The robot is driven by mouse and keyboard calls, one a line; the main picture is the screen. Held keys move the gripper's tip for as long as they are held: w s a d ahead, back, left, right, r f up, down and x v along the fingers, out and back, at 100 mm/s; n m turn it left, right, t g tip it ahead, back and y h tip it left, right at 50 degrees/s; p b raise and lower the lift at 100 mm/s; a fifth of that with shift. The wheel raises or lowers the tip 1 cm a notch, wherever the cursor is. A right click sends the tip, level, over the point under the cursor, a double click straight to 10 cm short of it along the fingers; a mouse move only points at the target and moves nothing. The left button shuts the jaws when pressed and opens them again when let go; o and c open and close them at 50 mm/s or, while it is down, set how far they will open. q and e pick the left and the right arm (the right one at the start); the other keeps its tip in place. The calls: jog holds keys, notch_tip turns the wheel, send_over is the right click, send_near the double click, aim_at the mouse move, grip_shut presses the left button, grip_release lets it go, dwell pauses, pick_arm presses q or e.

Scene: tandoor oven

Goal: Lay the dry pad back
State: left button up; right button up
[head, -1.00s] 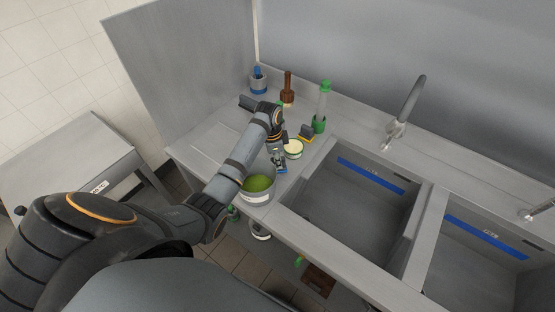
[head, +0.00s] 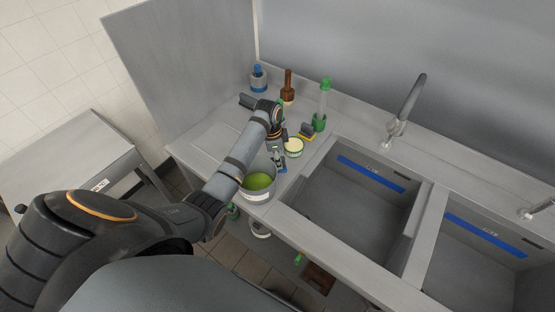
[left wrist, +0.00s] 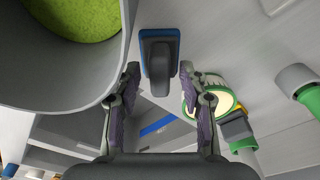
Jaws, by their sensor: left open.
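A pad with a blue base and a dark grey handle (left wrist: 160,62) lies on the counter beside the grey pot. In the head view only a blue bit of the pad (head: 284,170) shows beside my fingers. My left gripper (head: 279,165) is over the counter between the pot and the sink. In the left wrist view the left gripper (left wrist: 160,75) is open, with the near end of the pad's handle appearing between its fingertips. I cannot tell whether the fingers are level with the handle. My right gripper is out of view.
A grey pot (head: 257,194) with green contents stands close on the left. A cream-topped round tub (head: 293,147), a yellow and dark sponge (head: 308,132) and a green bottle (head: 321,110) stand behind. The sink basin (head: 350,210) opens on the right.

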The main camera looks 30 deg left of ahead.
aim_at(273, 159)
pick_arm(q)
jog(key=r, duration=0.2)
jog(key=r+b, duration=0.1)
jog(key=r, duration=0.2)
jog(key=a+r+b, duration=0.1)
jog(key=r, duration=0.2)
jog(key=shift+s, duration=0.2)
jog(key=r, duration=0.1)
jog(key=r+p, duration=0.1)
jog(key=r, duration=0.1)
jog(key=shift+s+r+p, duration=0.15)
jog(key=shift+s+p, duration=0.1)
jog(key=shift+p, duration=0.15)
